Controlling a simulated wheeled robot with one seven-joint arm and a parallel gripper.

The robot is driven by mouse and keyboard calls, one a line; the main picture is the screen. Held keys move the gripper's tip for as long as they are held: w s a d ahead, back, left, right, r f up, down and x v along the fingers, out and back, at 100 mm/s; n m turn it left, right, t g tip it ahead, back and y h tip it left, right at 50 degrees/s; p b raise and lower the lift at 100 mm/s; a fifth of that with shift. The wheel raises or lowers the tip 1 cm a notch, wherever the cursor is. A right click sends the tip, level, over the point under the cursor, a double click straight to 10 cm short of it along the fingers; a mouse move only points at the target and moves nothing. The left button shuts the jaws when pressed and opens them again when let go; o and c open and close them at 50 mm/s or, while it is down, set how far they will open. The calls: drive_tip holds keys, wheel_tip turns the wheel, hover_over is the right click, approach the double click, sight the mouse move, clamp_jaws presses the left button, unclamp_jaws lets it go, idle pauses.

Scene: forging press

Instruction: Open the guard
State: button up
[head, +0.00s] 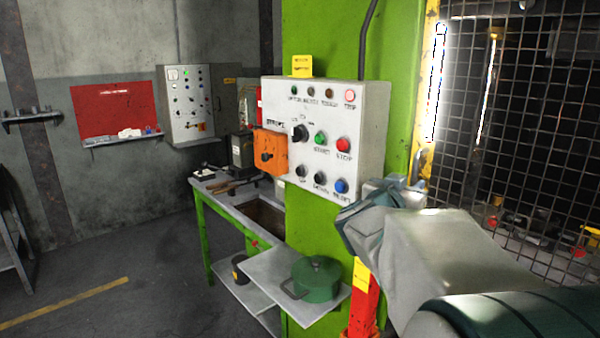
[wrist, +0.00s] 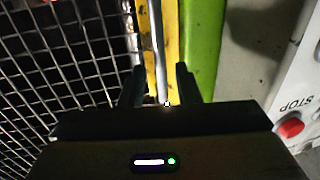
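The guard is a wire mesh panel (head: 520,130) with a yellow frame edge (head: 428,110) at the right of the head view. Its mesh (wrist: 65,55) fills the left of the wrist view. A pale upright bar (wrist: 157,45), seemingly the guard's handle, runs along the yellow strip (wrist: 171,40). My gripper (wrist: 160,72) is open, with one dark finger on each side of the bar's line. I see no finger touching the bar, and how deep it sits between them is unclear. In the head view my wrist is beside the frame; the fingertips are hard to make out.
A grey control box (head: 330,135) with coloured buttons is on the green column (head: 325,40), left of my arm; its red stop button (wrist: 290,128) is near my gripper. A shelf below holds a green pot (head: 316,278).

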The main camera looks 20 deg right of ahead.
sight(413, 180)
drive_tip(key=shift+x, duration=2.05)
clamp_jaws()
